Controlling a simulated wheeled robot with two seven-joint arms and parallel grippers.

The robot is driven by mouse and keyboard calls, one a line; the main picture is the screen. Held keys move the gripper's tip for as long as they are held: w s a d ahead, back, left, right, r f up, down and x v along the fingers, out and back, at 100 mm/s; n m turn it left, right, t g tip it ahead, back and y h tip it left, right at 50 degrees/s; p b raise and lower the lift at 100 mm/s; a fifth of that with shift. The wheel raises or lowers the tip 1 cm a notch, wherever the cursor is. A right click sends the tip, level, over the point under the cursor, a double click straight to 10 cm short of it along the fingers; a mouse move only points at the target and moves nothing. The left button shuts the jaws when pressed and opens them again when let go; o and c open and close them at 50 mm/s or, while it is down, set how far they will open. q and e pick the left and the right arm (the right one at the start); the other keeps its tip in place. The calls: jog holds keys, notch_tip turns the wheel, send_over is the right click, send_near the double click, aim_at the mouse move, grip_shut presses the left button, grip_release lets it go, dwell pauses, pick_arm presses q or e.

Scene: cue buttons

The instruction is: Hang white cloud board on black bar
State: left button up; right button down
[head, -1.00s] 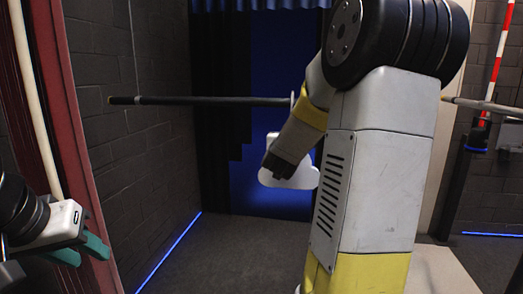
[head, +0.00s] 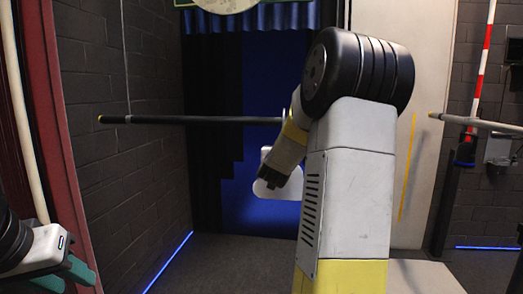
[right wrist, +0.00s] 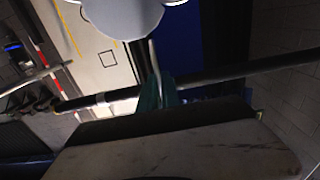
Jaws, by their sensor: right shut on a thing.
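The white cloud board (head: 268,191) is partly hidden behind my right arm in the head view. Its rounded white lobes also show at the top of the right wrist view (right wrist: 122,18). My right gripper (right wrist: 156,92) is shut on the board, its teal fingers around a thin pale part; the grip itself is small and dark. The black bar (head: 200,120) runs level across the head view and passes behind my right arm. In the right wrist view the bar (right wrist: 215,74) crosses close to the fingers; I cannot tell whether anything touches it. My left gripper (head: 68,276) is open and empty at lower left.
A dark red frame (head: 60,150) stands at the left, beside my left gripper. A blue curtain (head: 250,60) hangs behind the bar. A red-and-white pole (head: 482,65) and a lighter bar end (head: 475,124) are at the right. The floor (head: 220,260) below the bar looks clear.

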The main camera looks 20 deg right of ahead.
jog(key=f+x, duration=0.2)
jog(key=x, duration=0.8)
jog(key=shift+f, duration=0.25)
dwell(0.8)
jog(key=shift+d, duration=0.15)
jog(key=c, duration=1)
grip_release()
jog(key=shift+f, duration=0.25)
jog(key=shift+r, duration=0.1)
jog(key=v, duration=1.1)
dwell(1.0)
dwell(0.4)
